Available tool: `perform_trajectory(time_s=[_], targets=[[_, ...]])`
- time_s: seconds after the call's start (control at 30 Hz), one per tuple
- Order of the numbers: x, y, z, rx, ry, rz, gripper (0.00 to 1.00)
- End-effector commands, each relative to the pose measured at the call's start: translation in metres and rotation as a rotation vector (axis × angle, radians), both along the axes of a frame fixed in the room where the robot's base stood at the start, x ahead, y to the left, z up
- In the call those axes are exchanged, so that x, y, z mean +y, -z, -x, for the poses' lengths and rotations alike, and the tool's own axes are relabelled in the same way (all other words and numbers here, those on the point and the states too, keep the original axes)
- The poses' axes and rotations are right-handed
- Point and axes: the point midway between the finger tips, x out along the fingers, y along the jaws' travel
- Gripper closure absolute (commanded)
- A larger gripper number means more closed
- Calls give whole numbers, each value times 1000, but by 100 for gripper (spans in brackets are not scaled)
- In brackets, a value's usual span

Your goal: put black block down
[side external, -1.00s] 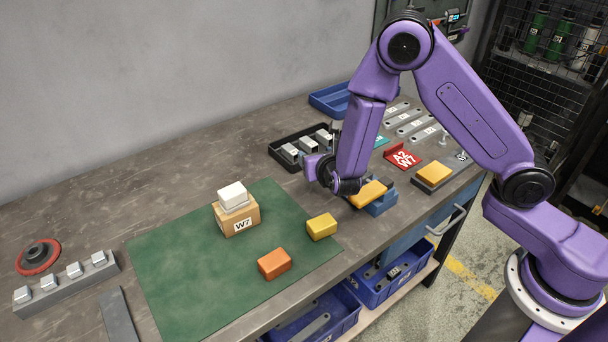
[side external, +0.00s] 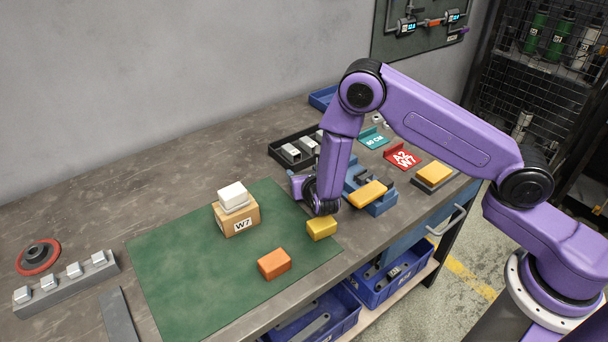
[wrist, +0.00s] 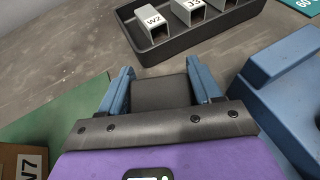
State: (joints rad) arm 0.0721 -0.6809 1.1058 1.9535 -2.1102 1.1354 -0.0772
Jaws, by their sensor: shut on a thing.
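The black block (wrist: 160,92) sits between the two blue fingers of my gripper in the wrist view. My gripper (wrist: 161,84) is shut on it. In the side view my gripper (side external: 298,184) is at the right edge of the green mat (side external: 170,262), left of the blue fixture (side external: 378,207). The block is hidden or too small to tell there. In the wrist view the mat (wrist: 60,125) lies left of the block and the fixture (wrist: 290,85) right of it. I cannot tell the block's height above the table.
A black tray (side external: 276,155) with metal brackets stands behind. A yellow block (side external: 322,228) and an orange block (side external: 274,264) lie on the mat, near a W7 cardboard box (side external: 238,219) with a white block (side external: 233,194) on top. The mat's left part is clear.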

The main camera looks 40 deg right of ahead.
Motion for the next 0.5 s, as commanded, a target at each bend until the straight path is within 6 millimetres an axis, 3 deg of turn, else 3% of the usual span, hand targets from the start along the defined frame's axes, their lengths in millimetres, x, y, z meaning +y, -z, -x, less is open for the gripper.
perform_trajectory(time_s=[0.23, 0.27, 0.33, 0.5], targets=[[0, 3, 0, 0, 0, 1, 67], [0, 3, 0, 0, 0, 1, 33], [0, 3, 0, 0, 0, 0, 11], [0, 3, 0, 1, 0, 0, 11]])
